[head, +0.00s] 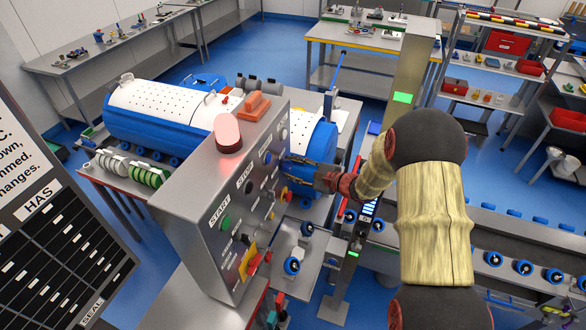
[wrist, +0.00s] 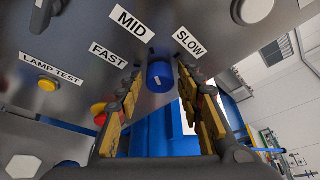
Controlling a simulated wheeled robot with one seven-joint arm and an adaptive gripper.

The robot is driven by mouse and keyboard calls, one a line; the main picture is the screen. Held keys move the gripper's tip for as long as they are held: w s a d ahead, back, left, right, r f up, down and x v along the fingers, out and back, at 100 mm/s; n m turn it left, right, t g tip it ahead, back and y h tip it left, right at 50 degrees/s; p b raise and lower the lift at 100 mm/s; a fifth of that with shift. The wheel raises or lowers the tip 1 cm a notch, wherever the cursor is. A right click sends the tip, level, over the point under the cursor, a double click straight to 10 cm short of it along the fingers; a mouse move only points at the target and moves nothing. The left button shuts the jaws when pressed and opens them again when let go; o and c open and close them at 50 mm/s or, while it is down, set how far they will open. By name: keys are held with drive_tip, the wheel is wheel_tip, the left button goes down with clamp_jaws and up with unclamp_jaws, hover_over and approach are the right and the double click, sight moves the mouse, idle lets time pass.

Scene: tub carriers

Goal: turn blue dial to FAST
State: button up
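The blue dial (wrist: 159,75) sticks out of the grey panel in the wrist view, below the MID label (wrist: 132,20). The FAST label (wrist: 108,55) is to its left and the SLOW label (wrist: 188,42) to its right. A small pale mark shows on the dial, but I cannot tell which label it points at. My gripper (wrist: 158,83) is open, with one finger on each side of the dial and gaps between. In the head view my gripper (head: 286,168) is close to the face of the control box (head: 196,175), and the fingers partly cover that area.
A yellow LAMP TEST button (wrist: 42,84) is left of the dial. The box also carries a green START button (head: 225,223), a red emergency button (head: 254,264) and a red lamp (head: 227,132) on top. A white and blue drum (head: 160,108) stands behind it.

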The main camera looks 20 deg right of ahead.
drive_tip(key=c, duration=0.8)
drive_tip(key=shift+c, duration=0.2)
